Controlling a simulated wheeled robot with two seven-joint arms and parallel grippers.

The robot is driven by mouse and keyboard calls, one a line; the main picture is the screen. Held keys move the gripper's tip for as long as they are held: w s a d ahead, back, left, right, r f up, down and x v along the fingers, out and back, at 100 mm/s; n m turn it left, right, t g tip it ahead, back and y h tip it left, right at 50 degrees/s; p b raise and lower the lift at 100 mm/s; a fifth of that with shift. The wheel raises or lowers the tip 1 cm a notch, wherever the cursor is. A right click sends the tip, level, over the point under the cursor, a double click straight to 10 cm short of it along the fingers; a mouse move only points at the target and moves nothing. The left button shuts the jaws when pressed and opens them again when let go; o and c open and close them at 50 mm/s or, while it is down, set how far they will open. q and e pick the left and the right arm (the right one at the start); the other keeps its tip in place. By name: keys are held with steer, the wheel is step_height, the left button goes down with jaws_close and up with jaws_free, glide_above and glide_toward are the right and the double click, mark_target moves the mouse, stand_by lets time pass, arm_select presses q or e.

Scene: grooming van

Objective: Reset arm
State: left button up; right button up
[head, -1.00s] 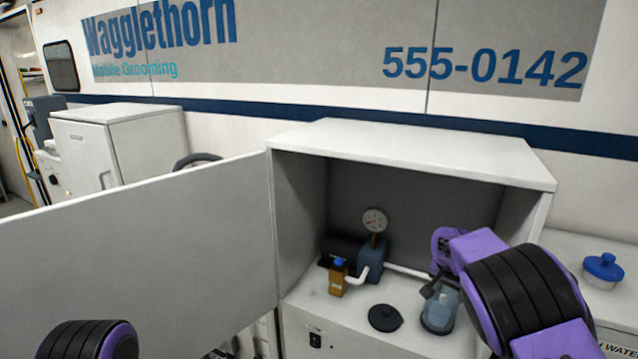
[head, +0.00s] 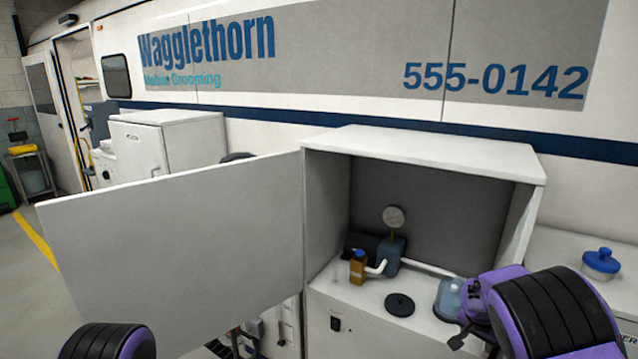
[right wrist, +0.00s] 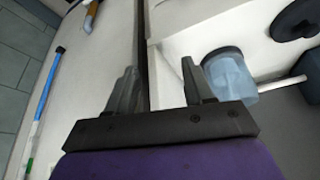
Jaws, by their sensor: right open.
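My right gripper (head: 462,336) is at the front edge of the open white cabinet (head: 440,155), low and just in front of a translucent blue jar (head: 449,296). In the right wrist view its two dark fingers (right wrist: 158,78) stand apart with nothing between them, and the jar (right wrist: 232,76) is just beyond the right finger. My purple and black right arm comes in from the lower right. Of my left arm only a rounded black and purple link shows at the bottom left; its gripper is out of view.
The cabinet door (head: 180,245) stands wide open to the left. Inside are a gauge (head: 394,217), a small amber bottle (head: 357,267) and a black round lid (head: 399,305). A blue-lidded container (head: 601,263) stands on the right counter.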

steer(key=s+a+f+n, duration=0.1)
steer(key=s+a+f, duration=0.2)
steer(key=s+f, duration=1.6)
steer(key=s+a+r+n, duration=0.1)
steer(key=s+a, duration=0.2)
steer(key=s, duration=0.8)
steer(key=s+a+n, duration=0.1)
steer(key=s+a, duration=0.2)
steer(key=s, duration=0.8)
steer(key=shift+s+r, duration=0.15)
steer(key=shift+r, duration=0.2)
